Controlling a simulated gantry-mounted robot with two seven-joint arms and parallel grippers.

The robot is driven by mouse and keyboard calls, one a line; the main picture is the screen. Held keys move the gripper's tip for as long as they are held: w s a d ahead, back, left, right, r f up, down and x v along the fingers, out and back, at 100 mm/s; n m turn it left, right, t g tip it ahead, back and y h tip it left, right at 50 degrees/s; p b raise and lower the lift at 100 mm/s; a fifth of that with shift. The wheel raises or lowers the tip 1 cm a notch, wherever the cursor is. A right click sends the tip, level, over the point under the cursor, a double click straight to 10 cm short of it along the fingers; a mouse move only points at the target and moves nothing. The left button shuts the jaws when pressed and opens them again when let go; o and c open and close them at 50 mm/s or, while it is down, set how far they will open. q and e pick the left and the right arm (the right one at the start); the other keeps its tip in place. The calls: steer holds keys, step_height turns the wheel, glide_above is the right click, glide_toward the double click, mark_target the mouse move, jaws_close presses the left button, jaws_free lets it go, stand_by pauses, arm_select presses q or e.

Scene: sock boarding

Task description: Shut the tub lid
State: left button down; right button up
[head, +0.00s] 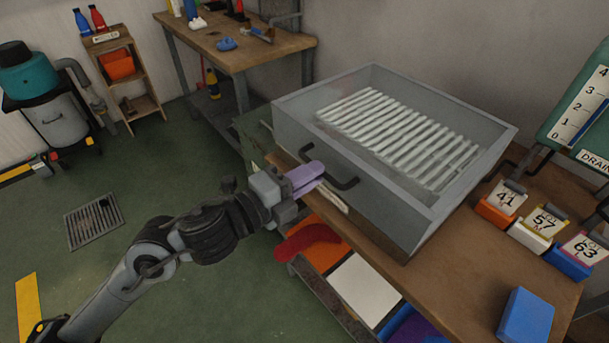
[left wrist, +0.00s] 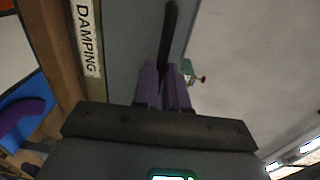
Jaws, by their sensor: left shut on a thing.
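The grey box-shaped tub (head: 462,205) sits on the wooden bench. White slats (head: 400,130) show through its top; I cannot tell whether a clear lid panel covers them. A dark bar handle (head: 345,183) is on its front face. In the left wrist view the handle (left wrist: 168,35) runs in between the closed fingers (left wrist: 165,85). A white strip reading DAMPING (left wrist: 87,38) lies beside the handle there. My right gripper is not in view.
Numbered boxes (head: 502,203) and a blue block (head: 525,316) stand on the bench (head: 440,285) at right. A shelf below holds a red sock shape (head: 308,240) and a white sheet (head: 364,288). A floor drain (head: 94,221) lies left. Green floor around my left arm is clear.

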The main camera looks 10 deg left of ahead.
arm_select(q)
step_height(320, 180, down, 2)
steer(key=shift+w+f, duration=0.1)
steer(key=c, duration=1.2)
jaws_free()
steer(key=shift+o, duration=0.2)
steer(key=shift+r, duration=0.25)
steer(key=p+v, duration=0.2)
steer(key=v, duration=0.9)
steer(key=shift+r+p, duration=0.25)
steer(key=shift+p, duration=0.1)
